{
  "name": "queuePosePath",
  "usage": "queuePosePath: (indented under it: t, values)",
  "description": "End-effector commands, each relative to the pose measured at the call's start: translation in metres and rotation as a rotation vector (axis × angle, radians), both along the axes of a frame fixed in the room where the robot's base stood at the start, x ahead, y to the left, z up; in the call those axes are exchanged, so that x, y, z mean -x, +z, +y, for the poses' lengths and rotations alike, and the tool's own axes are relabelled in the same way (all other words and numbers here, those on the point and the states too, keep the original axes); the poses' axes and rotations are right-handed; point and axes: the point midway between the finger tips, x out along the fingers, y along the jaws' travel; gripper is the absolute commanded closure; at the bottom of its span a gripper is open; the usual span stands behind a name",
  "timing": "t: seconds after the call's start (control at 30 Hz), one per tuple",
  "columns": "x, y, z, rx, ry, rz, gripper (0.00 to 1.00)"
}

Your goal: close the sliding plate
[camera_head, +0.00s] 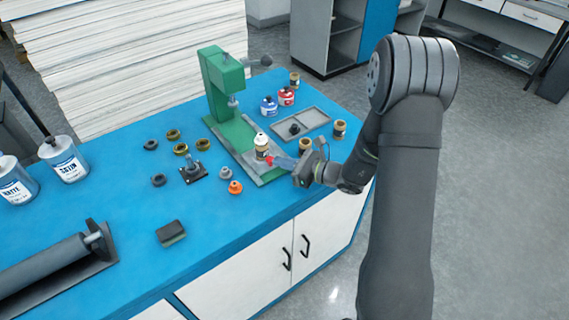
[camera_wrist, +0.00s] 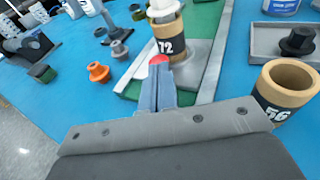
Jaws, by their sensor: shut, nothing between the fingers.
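The grey sliding plate (camera_head: 270,174) lies on the green base of the press (camera_head: 215,85), drawn out toward the bench's front edge. It also shows in the wrist view (camera_wrist: 196,62). A brown roll marked 72 (camera_head: 262,153) stands upright on the plate with a light-coloured piece on its top; the wrist view shows it too (camera_wrist: 170,42). A red knob (camera_wrist: 158,59) is in front of the roll. My gripper (camera_head: 274,162) is shut and empty, its tips at the red knob; in the wrist view (camera_wrist: 157,72) they seem to touch it, but contact is not certain.
A roll marked 56 (camera_wrist: 280,92) stands close right of my gripper. A grey tray (camera_head: 318,113) holds a dark plug. Several rings, an orange knob (camera_head: 235,187) and a dark block (camera_head: 170,232) lie left on the blue bench. Bottles (camera_head: 269,106) stand behind.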

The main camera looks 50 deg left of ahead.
Motion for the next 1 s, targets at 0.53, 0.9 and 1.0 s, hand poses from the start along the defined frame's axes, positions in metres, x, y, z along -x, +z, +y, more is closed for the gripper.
queuePosePath:
  t: [0.53,0.9,1.0]
  values:
    - [0.000,0.000,0.037,-0.002,0.000,0.000,1.00]
    - [-0.023,0.009,-0.005,-0.001,-0.006,0.000,1.00]
    - [-0.033,0.013,-0.026,-0.001,-0.005,0.000,1.00]
